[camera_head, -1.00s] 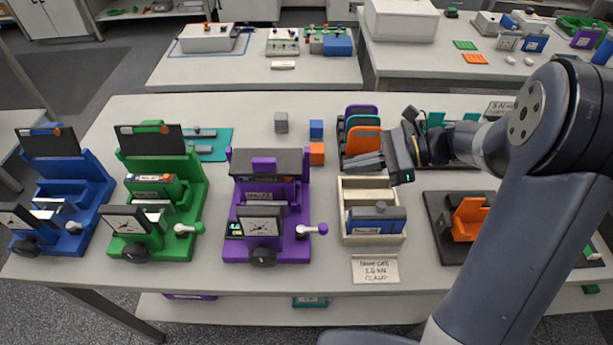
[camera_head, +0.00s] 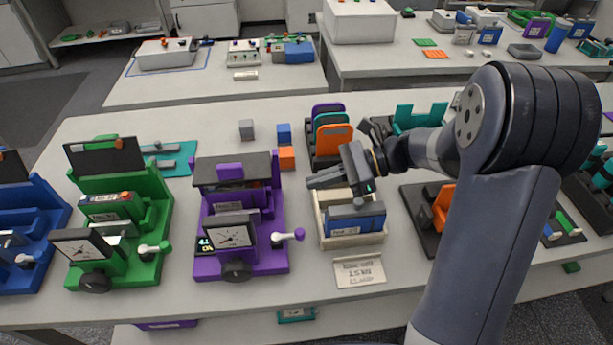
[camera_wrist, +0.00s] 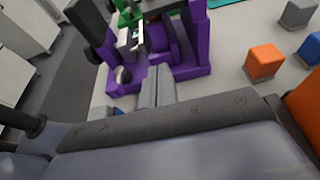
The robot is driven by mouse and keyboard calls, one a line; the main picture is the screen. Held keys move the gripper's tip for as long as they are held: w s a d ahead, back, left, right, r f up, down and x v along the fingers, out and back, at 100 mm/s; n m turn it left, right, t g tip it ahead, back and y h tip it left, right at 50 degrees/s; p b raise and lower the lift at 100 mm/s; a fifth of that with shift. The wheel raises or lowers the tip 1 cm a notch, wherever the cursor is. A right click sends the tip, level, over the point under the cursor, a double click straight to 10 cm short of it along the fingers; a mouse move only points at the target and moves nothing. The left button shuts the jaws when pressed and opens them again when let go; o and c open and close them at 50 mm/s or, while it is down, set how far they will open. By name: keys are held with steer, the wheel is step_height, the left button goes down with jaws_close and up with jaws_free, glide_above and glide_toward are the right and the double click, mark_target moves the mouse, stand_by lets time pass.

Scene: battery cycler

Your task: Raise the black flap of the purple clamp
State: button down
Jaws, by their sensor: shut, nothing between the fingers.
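The purple clamp (camera_head: 278,205) stands in the front middle of the table. Its black flap (camera_head: 236,170), with a purple tab on top, lies lowered, nearly flat, over the clamp's upper part. A dial gauge (camera_head: 231,234) and a white-knobbed lever (camera_head: 288,236) are at its front. My gripper (camera_head: 308,183) is shut and empty. Its fingers point left, a little right of the clamp, at about flap height in the picture.
A green clamp (camera_head: 155,205) and a blue clamp (camera_head: 45,205) stand to the left. A wooden crate (camera_head: 350,242) with a blue block is below my gripper. Orange (camera_head: 286,158), blue (camera_head: 284,134) and grey (camera_head: 246,130) cubes lie behind. A rack of colored plates (camera_head: 315,150) stands behind the crate.

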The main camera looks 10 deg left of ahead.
mark_target(266, 198)
steer(key=x, duration=0.9)
steer(key=shift+s+p, duration=0.15)
steer(key=shift+p, duration=0.25)
steer(key=r, duration=0.1)
steer(key=r+p, duration=0.1)
steer(key=r, duration=0.1)
steer(key=shift+d+r, duration=0.1)
steer(key=shift+d, duration=0.15)
steer(key=shift+r, duration=0.5)
steer(key=shift+a+r+p, duration=0.1)
steer(key=shift+p, duration=0.25)
